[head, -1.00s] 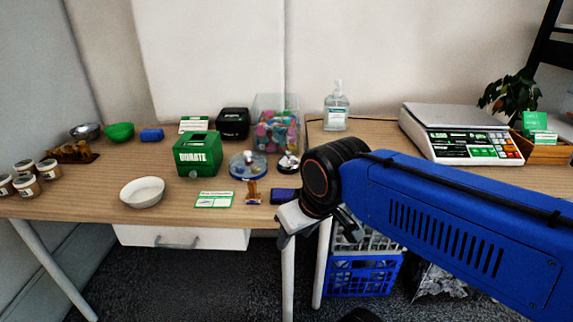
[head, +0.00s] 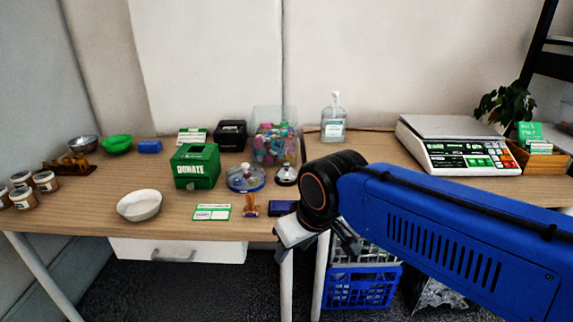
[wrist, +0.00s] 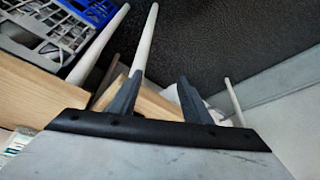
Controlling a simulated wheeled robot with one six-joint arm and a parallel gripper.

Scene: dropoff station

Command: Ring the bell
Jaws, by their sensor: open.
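The bell (head: 286,175), a small silver dome on a dark base, stands on the wooden table behind a dark blue block (head: 283,207). It is right of a round, blue-rimmed container (head: 246,179). My gripper (head: 316,248) is at the table's front edge, lower right of the bell and apart from it. In the wrist view my gripper's two dark fingers (wrist: 160,82) are spread with nothing between them, pointing past table edges toward the floor. The bell is not seen in the wrist view.
A green donate box (head: 195,167), a white bowl (head: 139,205), a stamp (head: 250,205) and a card (head: 212,212) lie left of the bell. A clear bin (head: 276,137) stands behind it. A scale (head: 458,147) and sanitizer bottle (head: 333,119) are right. Crates (head: 362,287) sit below.

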